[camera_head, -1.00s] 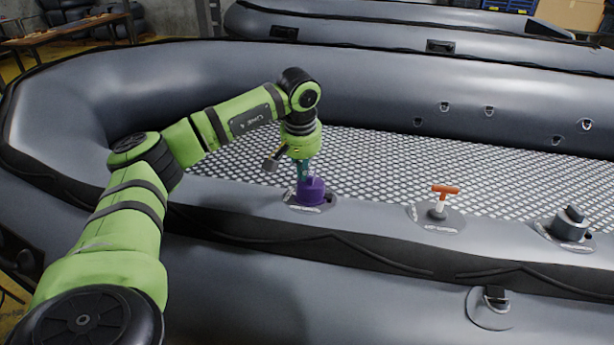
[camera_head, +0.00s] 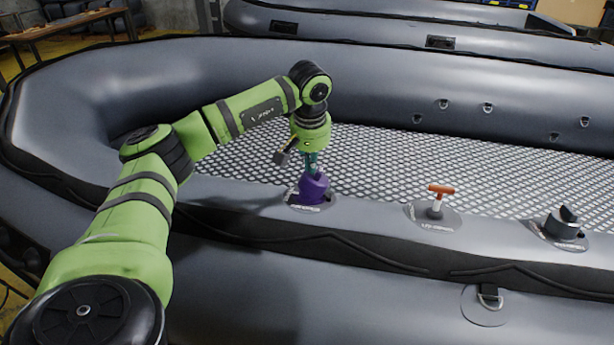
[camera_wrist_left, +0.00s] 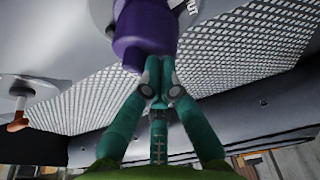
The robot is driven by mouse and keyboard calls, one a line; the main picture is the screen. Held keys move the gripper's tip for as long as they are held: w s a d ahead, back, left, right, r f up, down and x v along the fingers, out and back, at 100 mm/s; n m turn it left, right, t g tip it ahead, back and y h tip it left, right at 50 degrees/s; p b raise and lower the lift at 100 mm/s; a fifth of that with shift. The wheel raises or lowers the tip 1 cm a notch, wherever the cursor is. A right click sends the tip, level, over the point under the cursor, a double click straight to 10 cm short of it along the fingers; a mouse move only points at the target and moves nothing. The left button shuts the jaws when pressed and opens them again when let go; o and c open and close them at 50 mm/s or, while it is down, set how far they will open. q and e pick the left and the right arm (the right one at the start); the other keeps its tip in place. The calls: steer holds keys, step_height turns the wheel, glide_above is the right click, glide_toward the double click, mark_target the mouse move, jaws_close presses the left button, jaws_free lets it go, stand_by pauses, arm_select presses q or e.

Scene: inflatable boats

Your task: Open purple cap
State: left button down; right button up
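The purple cap (camera_head: 313,190) sits on a round valve patch on the near tube of the grey inflatable boat. In the left wrist view the cap (camera_wrist_left: 143,35) is large, at the top centre. My left gripper (camera_head: 312,163) points down at the top of the cap. Its teal fingers (camera_wrist_left: 160,75) come close together at the cap's edge and appear shut on it. The exact contact is partly hidden by the fingers. The cap looks tilted, its upper part leaning toward the fingers. My right gripper is in neither view.
An orange T-handle (camera_head: 440,190) and a black valve knob (camera_head: 565,222) stand on the same tube, right of the cap. The mesh floor (camera_head: 420,165) behind is clear. A second boat (camera_head: 390,30) lies at the back.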

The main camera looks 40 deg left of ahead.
arm_select(q)
steer(key=shift+d+f, duration=0.4)
steer(key=shift+d, duration=0.3)
steer(key=shift+a+r, duration=0.15)
steer(key=shift+r, duration=0.05)
steer(key=shift+w+a+r+p, duration=0.25)
steer(key=shift+a+r+p, duration=0.55)
steer(key=shift+r+p, duration=0.2)
steer(key=shift+s+a+r+p, duration=0.25)
steer(key=shift+a+r, duration=0.05)
steer(key=shift+a, duration=0.2)
steer(key=shift+s+a+r+p, duration=0.2)
steer(key=shift+a+r, duration=0.1)
steer(key=shift+a, duration=0.2)
steer(key=shift+s+a+r+p, duration=0.3)
steer(key=shift+a+r+p, duration=0.35)
steer(key=shift+a, duration=0.25)
